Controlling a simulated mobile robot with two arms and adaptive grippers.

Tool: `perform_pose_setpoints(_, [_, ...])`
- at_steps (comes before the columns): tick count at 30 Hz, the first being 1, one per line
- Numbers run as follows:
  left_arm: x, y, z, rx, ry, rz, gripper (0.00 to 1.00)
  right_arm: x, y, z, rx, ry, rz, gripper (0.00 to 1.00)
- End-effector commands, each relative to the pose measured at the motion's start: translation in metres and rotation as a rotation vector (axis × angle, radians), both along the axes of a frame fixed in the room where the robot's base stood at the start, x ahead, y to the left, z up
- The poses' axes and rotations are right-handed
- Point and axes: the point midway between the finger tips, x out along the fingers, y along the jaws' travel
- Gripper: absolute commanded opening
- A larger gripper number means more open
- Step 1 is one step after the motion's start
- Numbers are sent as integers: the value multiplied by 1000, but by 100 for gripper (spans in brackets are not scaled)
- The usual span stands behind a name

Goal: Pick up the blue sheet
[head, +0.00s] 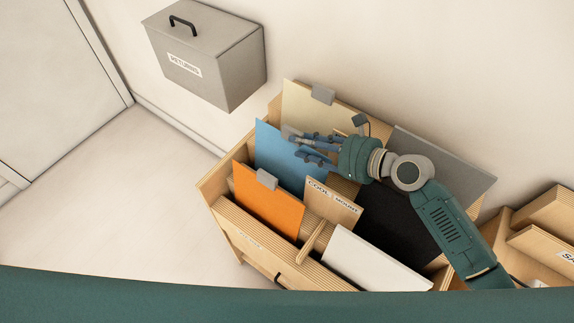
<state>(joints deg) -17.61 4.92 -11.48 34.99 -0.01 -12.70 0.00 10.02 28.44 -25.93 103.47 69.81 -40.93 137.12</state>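The blue sheet (273,158) stands upright in a wooden rack, between a cream sheet behind it and an orange sheet in front. The fingers are spread apart, and I see no clear grip on the sheet or clip. The gripper hides part of the sheet's right side. My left gripper is not in view.
The wooden rack (228,216) also holds an orange sheet (268,207), a cream sheet (300,104), a black sheet (385,222), a white sheet (370,262) and a grey sheet (440,155). A wooden divider (330,207) stands near the orange sheet. A grey box (208,58) is by the wall.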

Motion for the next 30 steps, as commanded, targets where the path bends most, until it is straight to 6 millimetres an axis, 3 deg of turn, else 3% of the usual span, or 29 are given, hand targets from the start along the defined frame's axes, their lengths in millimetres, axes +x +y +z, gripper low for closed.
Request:
perform_pose_setpoints(6, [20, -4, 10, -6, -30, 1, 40, 17, 23, -11, 1, 0, 0, 33])
perform_pose_setpoints(15, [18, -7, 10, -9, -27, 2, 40, 19, 27, -15, -1, 0, 1, 33])
perform_pose_setpoints(20, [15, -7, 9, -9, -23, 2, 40, 19, 27, -15, -1, 0, 0, 1])
perform_pose_setpoints(30, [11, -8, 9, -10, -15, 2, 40, 20, 26, -14, 0, -2, -1, 0])
